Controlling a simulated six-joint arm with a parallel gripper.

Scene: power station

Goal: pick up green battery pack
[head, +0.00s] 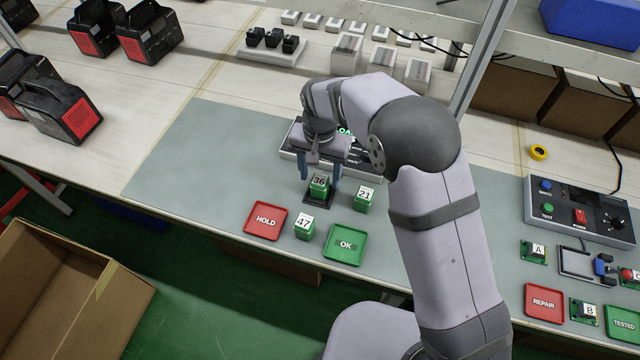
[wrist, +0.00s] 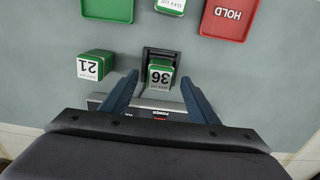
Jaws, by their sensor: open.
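A green battery pack labelled 36 (head: 319,185) stands upright on a small dark pad in front of a grey device; it also shows in the wrist view (wrist: 160,75). My gripper (head: 319,176) is open above it, with a blue finger on each side of it in the head view. In the wrist view my gripper (wrist: 160,82) has its fingers apart, with pack 36 in line with the gap. Whether the fingers touch it cannot be told. Green pack 21 (head: 364,199) stands to the right. Green pack 47 (head: 304,226) stands nearer the front edge.
A red HOLD tray (head: 265,222) and a green OK tray (head: 344,245) lie along the front of the grey mat (head: 190,160). The grey device (head: 292,158) is behind pack 36. A control box (head: 580,212) stands at the right. The mat's left part is clear.

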